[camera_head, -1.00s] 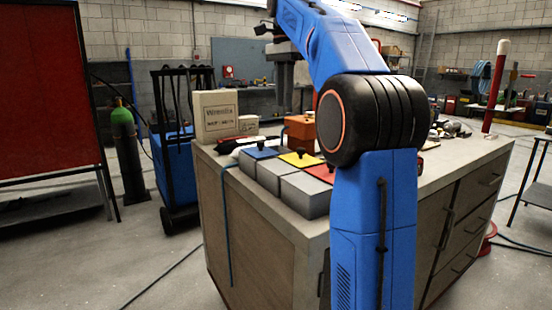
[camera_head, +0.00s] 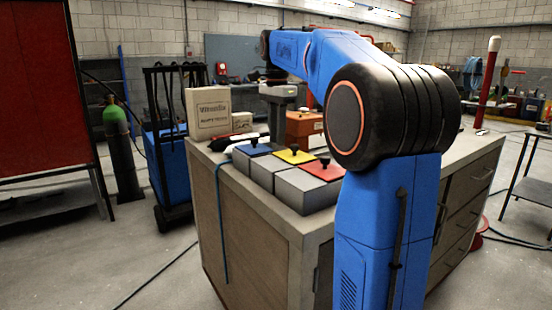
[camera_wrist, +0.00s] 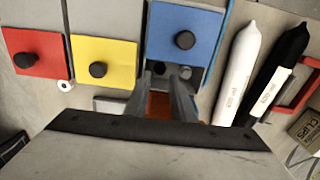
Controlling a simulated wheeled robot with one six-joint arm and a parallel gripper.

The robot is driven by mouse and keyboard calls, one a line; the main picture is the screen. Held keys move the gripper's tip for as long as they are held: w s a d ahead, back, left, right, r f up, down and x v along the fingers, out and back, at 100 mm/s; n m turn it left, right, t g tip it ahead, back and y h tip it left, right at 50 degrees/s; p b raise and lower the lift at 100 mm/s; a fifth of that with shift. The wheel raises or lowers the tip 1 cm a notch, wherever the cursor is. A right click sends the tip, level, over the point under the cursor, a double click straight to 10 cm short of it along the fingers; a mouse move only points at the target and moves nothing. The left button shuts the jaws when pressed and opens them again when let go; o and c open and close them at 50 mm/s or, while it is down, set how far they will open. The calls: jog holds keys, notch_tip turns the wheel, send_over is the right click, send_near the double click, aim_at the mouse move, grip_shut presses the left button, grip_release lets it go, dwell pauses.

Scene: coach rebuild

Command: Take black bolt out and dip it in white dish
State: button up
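Three grey boxes stand in a row on the bench (camera_head: 262,212). In the wrist view the blue lid (camera_wrist: 200,22), yellow lid (camera_wrist: 104,62) and red lid (camera_wrist: 38,56) lie beyond my fingers. My gripper (camera_wrist: 163,76) is open, with a gap between the fingers, near the edge of the blue-lidded box. In the head view my gripper (camera_head: 277,128) points down behind the boxes. I cannot make out a black bolt or a white dish.
An orange container (camera_head: 303,125) stands behind the boxes and shows partly under my fingers. A white tube (camera_wrist: 238,70) and a black tube (camera_wrist: 276,78) lie right of the blue lid. A cardboard box (camera_head: 208,110) stands at the bench's left end.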

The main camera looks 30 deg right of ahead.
notch_tip(320, 180, down, 5)
jog(key=shift+r, duration=0.1)
dwell(0.3)
grip_shut()
